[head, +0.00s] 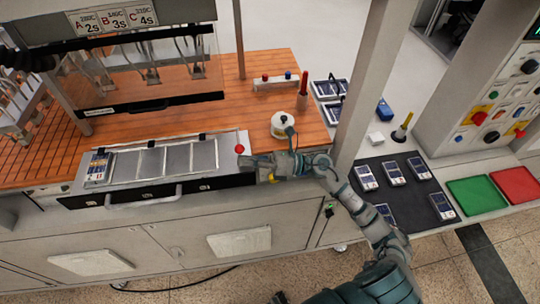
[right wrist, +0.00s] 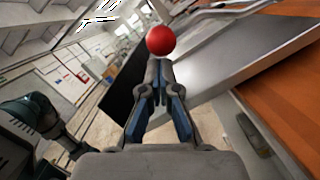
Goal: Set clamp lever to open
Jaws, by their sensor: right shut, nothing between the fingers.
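The clamp lever's red ball knob (head: 239,149) stands at the right end of the long layup tray (head: 205,181) on the bench. My right gripper (head: 246,162) is just right of and below the knob in the head view. In the right wrist view the red knob (right wrist: 160,40) shows just beyond the tips of my right gripper (right wrist: 159,66). The fingers are shut with nothing between them. I cannot tell whether the tips touch the knob. The lever's stem is hidden in the right wrist view. My left gripper is not in view.
A white round pot (head: 283,126) stands on the wooden bench top (head: 255,72) behind my right arm. A grey post (head: 366,85) rises close to the arm. A black mat (head: 407,202) with several devices lies at right, beside green (head: 477,195) and red (head: 517,185) trays.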

